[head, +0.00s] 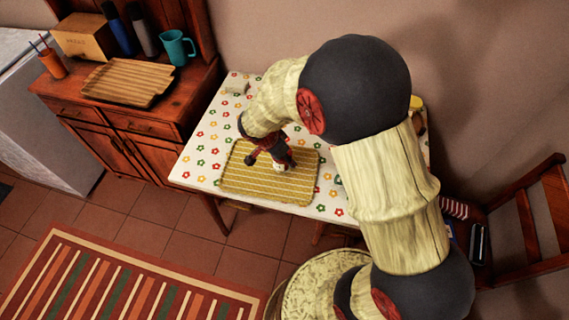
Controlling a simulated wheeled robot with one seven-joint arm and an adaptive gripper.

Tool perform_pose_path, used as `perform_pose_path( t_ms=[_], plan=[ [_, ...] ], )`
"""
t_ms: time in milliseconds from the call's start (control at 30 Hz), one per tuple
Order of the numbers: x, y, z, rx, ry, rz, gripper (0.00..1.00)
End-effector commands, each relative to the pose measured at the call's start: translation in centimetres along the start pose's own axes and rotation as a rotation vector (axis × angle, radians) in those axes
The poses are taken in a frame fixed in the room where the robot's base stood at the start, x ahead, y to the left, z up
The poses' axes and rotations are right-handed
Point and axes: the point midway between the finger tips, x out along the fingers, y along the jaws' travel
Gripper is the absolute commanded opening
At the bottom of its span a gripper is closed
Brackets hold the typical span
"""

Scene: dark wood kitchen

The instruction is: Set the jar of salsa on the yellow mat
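The yellow striped mat (245,182) lies on a table with a flower-patterned cover. My gripper (270,160) points down over the middle of the mat, with dark fingers and a red part showing. A small pale and reddish patch (281,168) shows at the fingers, low over the mat or on it. I cannot tell whether this is the jar of salsa, or whether the fingers are closed on it. No jar can be made out clearly; my arm hides much of the table's right side.
A yellow-topped thing (417,103) shows partly behind my arm at the table's right end. A wooden cabinet (130,125) at left bears a ribbed wooden board (128,84), a teal mug (177,47), bottles and a box. A chair (525,225) stands at right.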

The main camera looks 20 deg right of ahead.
Motion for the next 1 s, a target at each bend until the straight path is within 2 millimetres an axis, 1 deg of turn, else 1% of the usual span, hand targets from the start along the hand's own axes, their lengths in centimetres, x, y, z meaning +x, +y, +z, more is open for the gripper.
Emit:
perform_pose_path(
  t_ms=[133, 233, 333, 567, 767, 800, 1000],
  plan=[
    [1.0, -0.6, 0.1, 0.0, 0.0, 0.001, 0.09],
    [2.5, -0.5, 0.8, -0.001, 0.0, 0.0, 0.09],
    [3.5, -0.5, 1.2, 0.0, 0.0, 0.0, 0.09],
    [3.4, -0.6, 1.2, 0.001, 0.0, -0.001, 0.09],
    [3.8, -0.6, 1.3, 0.001, 0.0, -0.002, 0.09],
    [3.7, -0.5, 1.3, 0.0, 0.0, 0.0, 0.48],
    [3.7, -0.5, 1.3, 0.0, 0.0, 0.0, 0.59]
  ],
)
